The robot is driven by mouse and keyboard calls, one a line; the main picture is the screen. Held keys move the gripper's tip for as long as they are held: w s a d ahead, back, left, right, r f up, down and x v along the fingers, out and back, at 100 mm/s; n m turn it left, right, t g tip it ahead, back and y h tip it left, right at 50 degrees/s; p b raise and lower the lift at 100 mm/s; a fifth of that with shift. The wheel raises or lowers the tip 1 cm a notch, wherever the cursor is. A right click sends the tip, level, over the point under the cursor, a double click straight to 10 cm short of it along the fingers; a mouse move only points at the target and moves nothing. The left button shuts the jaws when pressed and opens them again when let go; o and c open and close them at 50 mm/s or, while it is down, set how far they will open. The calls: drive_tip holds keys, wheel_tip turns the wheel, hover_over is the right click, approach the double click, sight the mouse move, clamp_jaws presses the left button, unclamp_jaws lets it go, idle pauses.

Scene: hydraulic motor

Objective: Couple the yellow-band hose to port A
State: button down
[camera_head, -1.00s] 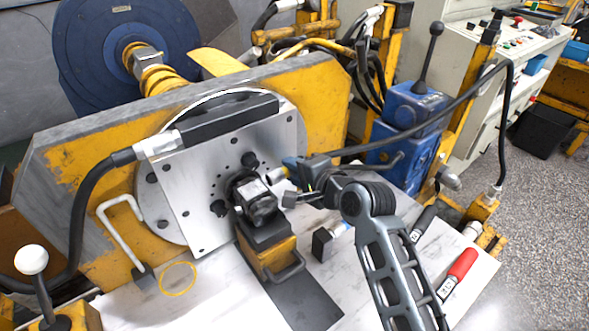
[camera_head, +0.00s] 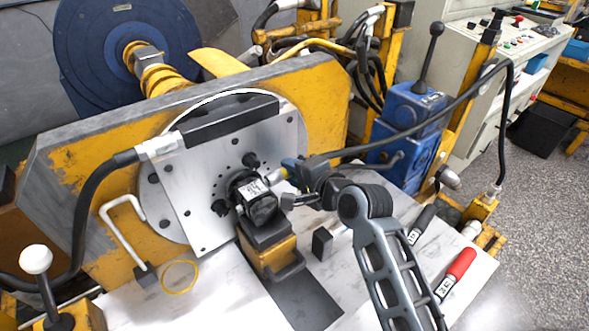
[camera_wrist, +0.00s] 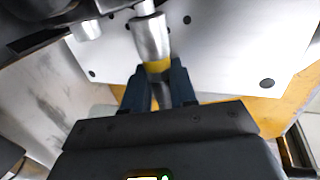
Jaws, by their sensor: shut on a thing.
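My gripper (camera_wrist: 157,88) is shut on the yellow-band hose just behind its silver coupling (camera_wrist: 151,40). The yellow band (camera_wrist: 157,67) shows just ahead of the fingertips. The coupling's far end lines up with a thin metal stub (camera_wrist: 146,6) and seems to meet it; whether it is seated I cannot tell. A second metal stub (camera_wrist: 87,29) stands to the left. In the head view, my gripper (camera_head: 291,173) holds the coupling (camera_head: 274,178) beside the upper right of the dark motor (camera_head: 262,207). No port letter is readable.
The motor sits on a yellow block (camera_head: 268,258) before a grey plate (camera_head: 205,190). The black hose (camera_head: 425,120) runs from my gripper to a stand at right. A black block (camera_head: 322,244) and red-handled tool (camera_head: 461,264) lie on the bench. A blue lever unit (camera_head: 405,115) stands behind.

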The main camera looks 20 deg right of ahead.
drive_tip(key=shift+s+a, duration=0.1)
drive_tip(key=shift+a, duration=0.3)
drive_tip(key=c, duration=0.8)
unclamp_jaws()
drive_tip(key=shift+r, duration=0.1)
drive_tip(key=shift+c, duration=0.5)
drive_tip(key=shift+o, duration=0.3)
drive_tip(key=shift+r+p, duration=0.1)
drive_tip(key=shift+p, duration=0.25)
drive_tip(key=p+v, duration=0.4)
drive_tip(key=v, duration=0.3)
